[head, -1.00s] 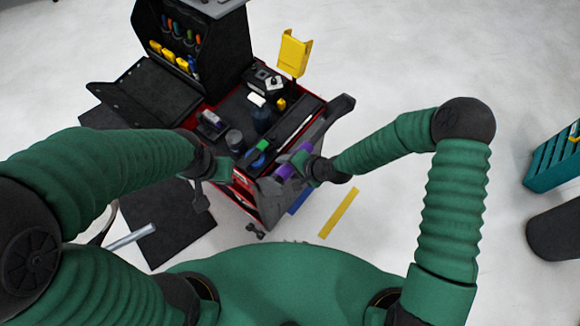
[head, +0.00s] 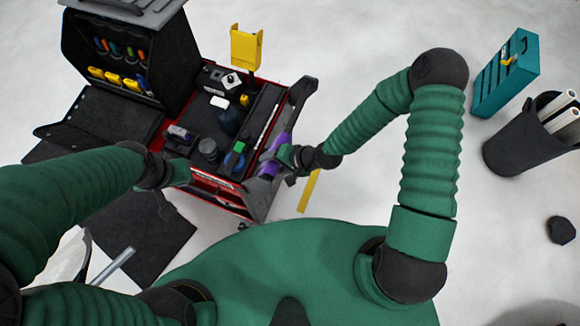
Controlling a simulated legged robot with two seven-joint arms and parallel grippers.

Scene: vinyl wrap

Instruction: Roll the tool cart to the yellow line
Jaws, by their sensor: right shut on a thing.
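The tool cart (head: 205,180) is red and black, with tools on its top, and stands left of centre in the head view. Its side handle (head: 268,168) has a purple grip between black brackets. My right gripper (head: 285,158) is shut on this handle and partly covers it. My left gripper (head: 177,173) is at the cart's near left corner; its fingers are too hidden to tell open from shut, or whether they touch. The yellow line (head: 309,191) is a short strip on the floor to the right of the cart, apart from it, its far end near my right wrist.
A black mat (head: 150,235) lies on the floor left of the cart. A teal cabinet (head: 507,75) and a black bin (head: 522,148) with white rolls stand at the right. A small dark object (head: 561,230) lies on the floor there. The floor beyond the cart is clear.

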